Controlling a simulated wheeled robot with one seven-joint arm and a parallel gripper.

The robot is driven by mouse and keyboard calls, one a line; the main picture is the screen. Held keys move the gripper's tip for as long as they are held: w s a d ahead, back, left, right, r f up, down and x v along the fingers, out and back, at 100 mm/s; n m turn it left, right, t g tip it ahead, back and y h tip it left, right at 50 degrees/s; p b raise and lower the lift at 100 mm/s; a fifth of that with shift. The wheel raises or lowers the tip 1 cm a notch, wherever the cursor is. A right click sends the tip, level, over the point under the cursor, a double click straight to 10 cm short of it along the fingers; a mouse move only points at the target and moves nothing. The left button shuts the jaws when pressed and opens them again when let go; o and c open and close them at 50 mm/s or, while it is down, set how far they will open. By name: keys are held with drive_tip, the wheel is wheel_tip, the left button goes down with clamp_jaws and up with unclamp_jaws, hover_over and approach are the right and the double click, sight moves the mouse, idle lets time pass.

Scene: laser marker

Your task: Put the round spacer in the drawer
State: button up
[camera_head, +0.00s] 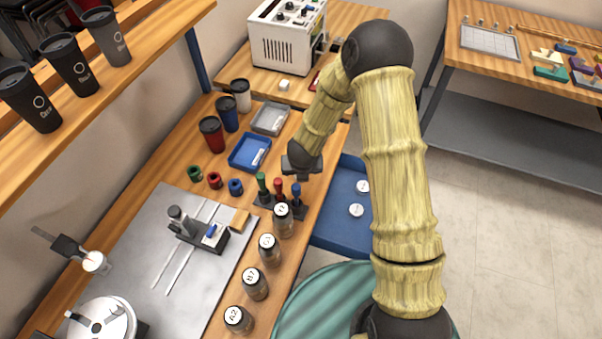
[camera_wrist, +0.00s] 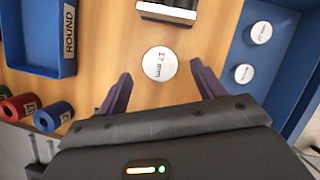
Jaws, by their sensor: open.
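A white round disc marked "17 mm" (camera_wrist: 160,63) lies on the wooden tabletop in the wrist view and looks like the round spacer. It is hidden behind my arm in the head view. My gripper (camera_wrist: 160,85) is open, with its dark fingers on either side and a little short of the disc. In the head view my gripper (camera_head: 302,163) is over the bench edge. The open blue drawer (camera_head: 337,232) is right of it and holds two similar white discs; the drawer also shows in the wrist view (camera_wrist: 290,85).
A blue tray marked "ROUND" (camera_wrist: 38,62) is left of the disc and looks empty. Red (camera_head: 214,180) and blue (camera_head: 236,187) rings, a rack of coloured-handled tools (camera_head: 277,203) and capped jars (camera_head: 269,247) stand nearby. A dark-and-white object (camera_wrist: 167,11) lies beyond the disc.

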drive_tip(key=shift+x, duration=1.15)
drive_tip(key=c, duration=1.2)
drive_tip(key=shift+r, duration=0.15)
wheel_tip(320, 180, up, 10)
drive_tip(key=shift+f+p, duration=0.15)
drive_tip(key=shift+p, duration=0.9)
